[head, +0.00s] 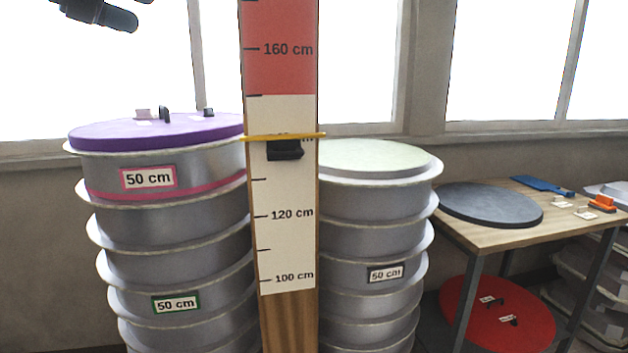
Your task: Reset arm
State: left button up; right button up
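A dark, rounded part of my own arm (98,12) shows at the top left edge, in front of the bright window. I see no fingertips on it, and the rest of that arm is out of the picture. My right arm and its gripper do not show. No gripper touches anything in view.
A measuring post (284,235) stands in the middle, with a yellow pointer (290,136) and black slider. Stacked grey moulds flank it; the left stack has a purple lid (160,132), the right a pale lid (370,158). A wooden table (500,232) holds a dark disc (489,204).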

pick_arm(q)
jog(key=w+d+f+n+t+h, duration=0.25)
jog(key=d+f+n+h, duration=0.45)
jog(key=d+f, duration=0.4)
jog(key=a+f+n+t+y+b, duration=0.15)
jog(key=f+n+t+y, duration=0.3)
jog(key=f+n, duration=0.85)
jog(key=a+f+n+t+y+p, duration=0.1)
jog(key=a+f+n+t+y, duration=0.4)
jog(key=f, duration=1.3)
jog(key=s+f+n+g+y, duration=0.3)
jog(key=s+f+n, duration=0.3)
jog(key=f, duration=0.5)
jog(key=s+f+n+g+y, duration=0.25)
jog(key=s+f+n, duration=0.35)
jog(key=f, duration=0.4)
jog(key=s+a+f+n+g+y, duration=0.1)
jog(key=s+f+n+g, duration=0.1)
jog(key=s+f, duration=0.7)
jog(key=s+a+f+n+g+y+b, duration=0.1)
jog(key=s+a+f+g+y, duration=0.1)
jog(key=s+f, duration=0.7)
jog(key=s, duration=0.4)
jog(key=shift+s+a+n, duration=0.15)
jog(key=shift+s+n, duration=0.05)
jog(key=shift+n, duration=0.2)
jog(key=shift+g, duration=0.25)
